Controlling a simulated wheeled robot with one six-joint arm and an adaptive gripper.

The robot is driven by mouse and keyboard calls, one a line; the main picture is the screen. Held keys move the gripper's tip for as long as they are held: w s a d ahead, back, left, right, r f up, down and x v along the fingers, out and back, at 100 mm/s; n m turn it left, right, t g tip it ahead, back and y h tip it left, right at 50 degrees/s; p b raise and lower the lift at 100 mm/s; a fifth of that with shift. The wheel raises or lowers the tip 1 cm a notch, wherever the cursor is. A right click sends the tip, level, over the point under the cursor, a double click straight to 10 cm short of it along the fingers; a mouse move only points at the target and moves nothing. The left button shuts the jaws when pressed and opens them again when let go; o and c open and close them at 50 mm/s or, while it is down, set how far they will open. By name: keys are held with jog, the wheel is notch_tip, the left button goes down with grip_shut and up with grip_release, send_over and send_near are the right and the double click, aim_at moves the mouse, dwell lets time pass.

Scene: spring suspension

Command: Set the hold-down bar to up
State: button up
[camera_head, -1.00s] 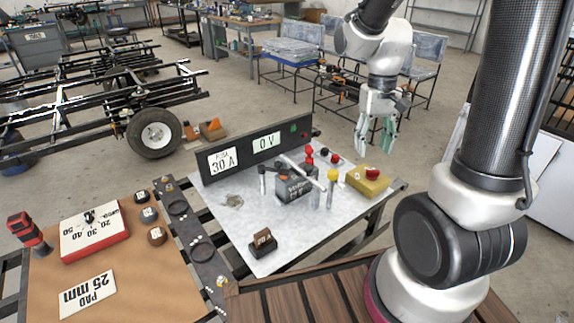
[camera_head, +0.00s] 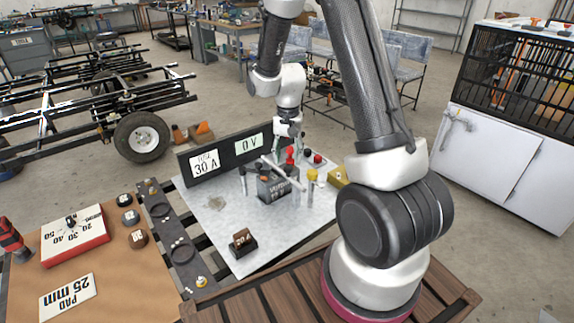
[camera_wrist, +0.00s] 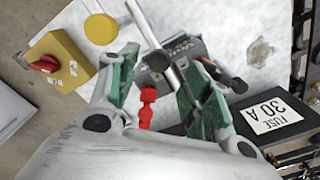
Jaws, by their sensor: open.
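The hold-down bar (camera_head: 282,172) is a silver bar lying slanted across the top of the grey battery (camera_head: 272,190), between upright posts. In the wrist view the bar (camera_wrist: 165,50) runs between my fingers, close to the right one. My gripper (camera_head: 288,138) is above the far end of the bar. In the wrist view its green-padded fingers (camera_wrist: 157,62) are apart, with nothing gripped. I cannot tell whether a finger touches the bar. The battery (camera_wrist: 180,52) is partly hidden behind the bar and right finger.
A red terminal piece (camera_wrist: 147,105) is close below the fingers. The FUSE 30 A panel (camera_head: 218,157) stands along the table's back edge.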

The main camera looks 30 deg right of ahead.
aim_at(288, 167)
notch_tip(288, 167, down, 4)
jog(key=shift+f, duration=0.1)
grip_shut()
dwell(0.4)
